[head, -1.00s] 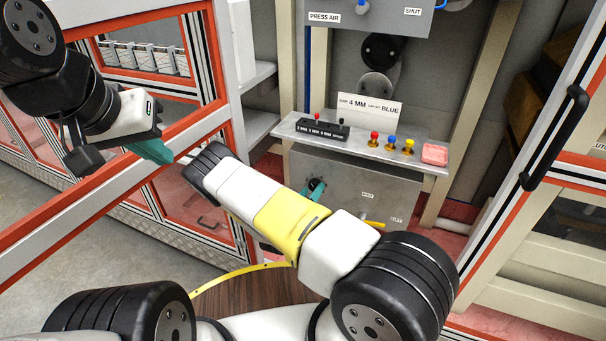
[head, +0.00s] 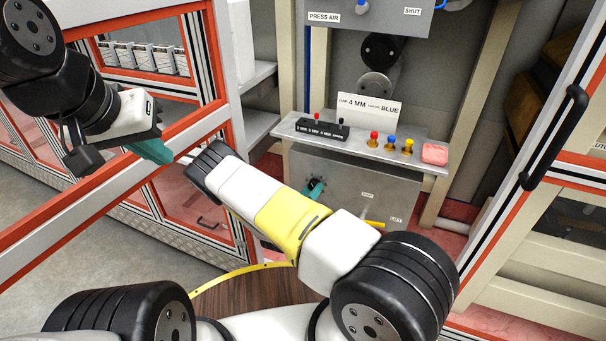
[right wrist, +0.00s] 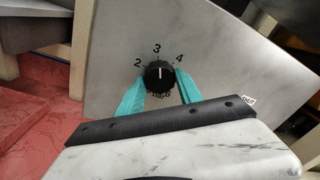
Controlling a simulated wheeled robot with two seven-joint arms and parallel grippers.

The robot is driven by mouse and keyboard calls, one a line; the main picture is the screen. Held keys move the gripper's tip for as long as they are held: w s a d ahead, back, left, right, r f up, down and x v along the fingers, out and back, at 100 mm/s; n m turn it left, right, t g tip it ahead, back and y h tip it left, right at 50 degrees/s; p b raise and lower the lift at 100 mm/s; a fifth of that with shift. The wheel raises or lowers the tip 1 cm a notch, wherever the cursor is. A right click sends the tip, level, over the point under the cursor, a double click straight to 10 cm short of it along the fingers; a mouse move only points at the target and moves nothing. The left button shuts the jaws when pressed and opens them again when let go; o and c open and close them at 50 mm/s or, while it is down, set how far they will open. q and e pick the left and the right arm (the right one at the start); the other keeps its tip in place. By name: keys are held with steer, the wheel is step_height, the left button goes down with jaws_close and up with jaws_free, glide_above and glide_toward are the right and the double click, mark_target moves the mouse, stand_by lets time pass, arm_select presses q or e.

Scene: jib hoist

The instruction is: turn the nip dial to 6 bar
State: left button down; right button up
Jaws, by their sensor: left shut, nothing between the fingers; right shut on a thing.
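The nip dial (right wrist: 160,75) is a black round knob on a grey panel, with 2, 3 and 4 printed around its upper side. Its white pointer line points up, near the 3. The marks below it are too small or covered to read. My right gripper (right wrist: 161,88) has its teal fingers on either side of the knob and is shut on it. In the head view the right gripper (head: 315,188) shows at the panel's left part, partly behind my arm. My left gripper (head: 155,152) is shut and empty, out to the left before the red-framed guard.
Above the dial panel (head: 345,180) a shelf (head: 330,138) carries a black switch block (head: 322,129), red, blue and yellow knobs (head: 391,143), a pink block (head: 434,154) and a sign (head: 370,108). A yellow lever (head: 372,224) is right of the dial. A door with a black handle (head: 556,137) stands at right.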

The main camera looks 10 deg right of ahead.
steer(key=m+y, duration=0.1)
steer(key=m, duration=1.4)
steer(key=m+t+y, duration=0.1)
steer(key=m, duration=1.4)
steer(key=shift+r, duration=0.1)
steer(key=shift+m, duration=0.3)
stand_by(0.4)
steer(key=o, duration=1.4)
steer(key=shift+c, duration=0.2)
steer(key=shift+s, duration=0.1)
